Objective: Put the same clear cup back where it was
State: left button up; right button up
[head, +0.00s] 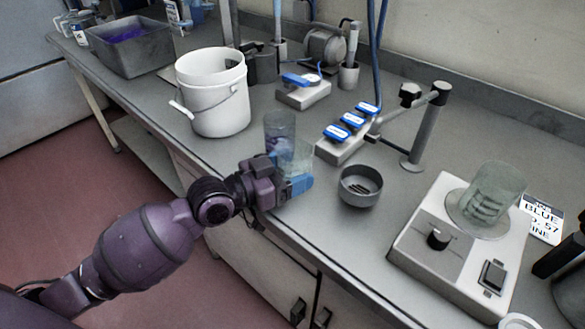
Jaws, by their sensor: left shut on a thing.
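My left gripper (293,186) reaches in from the left, low over the front edge of the grey bench. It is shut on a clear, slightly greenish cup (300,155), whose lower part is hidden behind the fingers. The cup looks upright; I cannot tell whether its base touches the bench. A second clear cup (279,125), bluish-grey, stands just behind it, and the two overlap in the picture. A third clear vessel (495,189) stands on the round plate of a white device at the right. My right gripper is not in view.
A white bucket (215,105) stands left of the cups. A grey bowl (360,186) with small dark pieces is to the right. Behind it are a blue-tagged block (341,148) and a jointed stand (415,145). The white device (440,240) fills the right front.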

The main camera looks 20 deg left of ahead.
pick_arm(q)
jog(key=shift+f, duration=0.1)
jog(key=o, duration=1)
jog(key=shift+s+a+r, duration=0.15)
jog(key=shift+r, duration=0.05)
jog(key=v, duration=1.1)
jog(key=shift+s+a+p, duration=0.15)
jog(key=shift+s+p, duration=0.1)
jog(key=shift+p, duration=0.1)
jog(key=s+a+f+n+g+y, duration=0.1)
jog(key=s+f+n+y, duration=0.1)
jog(key=s+f, duration=0.4)
jog(key=s+f+n+g+y, duration=0.1)
jog(key=s+f+n+y, duration=0.1)
jog(key=s+f+y, duration=0.3)
jog(key=s+a+f+n+g+y, duration=0.1)
jog(key=s+f, duration=0.5)
jog(key=f, duration=0.6)
jog(key=shift+s+a+f+n+g+y, duration=0.1)
jog(key=shift+s+a+n+g+y, duration=0.15)
jog(key=shift+y, duration=0.4)
jog(key=shift+s+a+f+n+g+y, duration=0.15)
jog(key=shift+n+y, duration=0.2)
jog(key=shift+y, duration=0.3)
